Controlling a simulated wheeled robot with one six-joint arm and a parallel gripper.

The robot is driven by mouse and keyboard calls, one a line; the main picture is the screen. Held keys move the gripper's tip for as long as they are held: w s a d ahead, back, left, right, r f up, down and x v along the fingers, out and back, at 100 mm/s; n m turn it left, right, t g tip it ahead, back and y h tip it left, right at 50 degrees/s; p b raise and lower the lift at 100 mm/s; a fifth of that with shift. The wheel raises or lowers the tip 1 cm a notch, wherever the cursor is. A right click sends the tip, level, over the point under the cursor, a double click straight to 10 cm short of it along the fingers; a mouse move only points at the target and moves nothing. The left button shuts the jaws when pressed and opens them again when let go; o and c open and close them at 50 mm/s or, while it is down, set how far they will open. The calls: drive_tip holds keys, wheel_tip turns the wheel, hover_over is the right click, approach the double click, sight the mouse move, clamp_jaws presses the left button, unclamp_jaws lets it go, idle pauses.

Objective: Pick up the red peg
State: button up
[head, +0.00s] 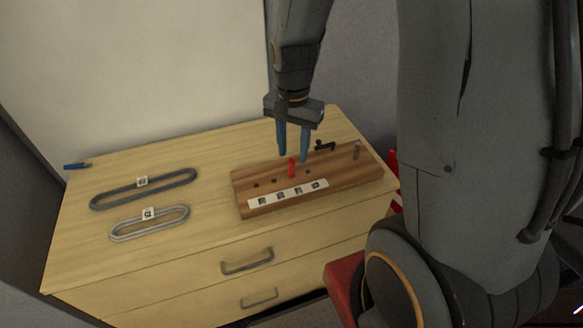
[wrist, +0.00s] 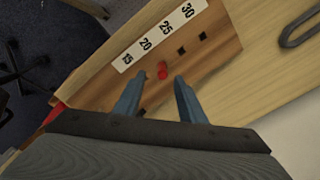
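The red peg (head: 291,168) stands upright in the wooden board (head: 353,176), in a row of dark holes. It also shows in the wrist view (wrist: 162,71), beyond and between the fingertips. My gripper (head: 293,158) points down over the board with its two blue fingers apart. In the wrist view my gripper (wrist: 156,80) is open and empty, with a finger on each side of the line to the peg. In the head view the fingertips are close to the peg's top. I cannot tell whether they touch it.
The board lies on a wooden drawer cabinet (head: 85,240) and carries a label strip (head: 287,194). A grey peg (head: 357,150) and a small black part (head: 325,146) are at its right and back. Two oblong loops (head: 110,200) (head: 150,230) and a blue object (head: 77,166) lie left.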

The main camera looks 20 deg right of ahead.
sight(291, 159)
drive_tip(key=shift+a+f+p, duration=0.2)
drive_tip(key=shift+f+p, duration=0.5)
drive_tip(key=shift+f, duration=1.75)
clamp_jaws()
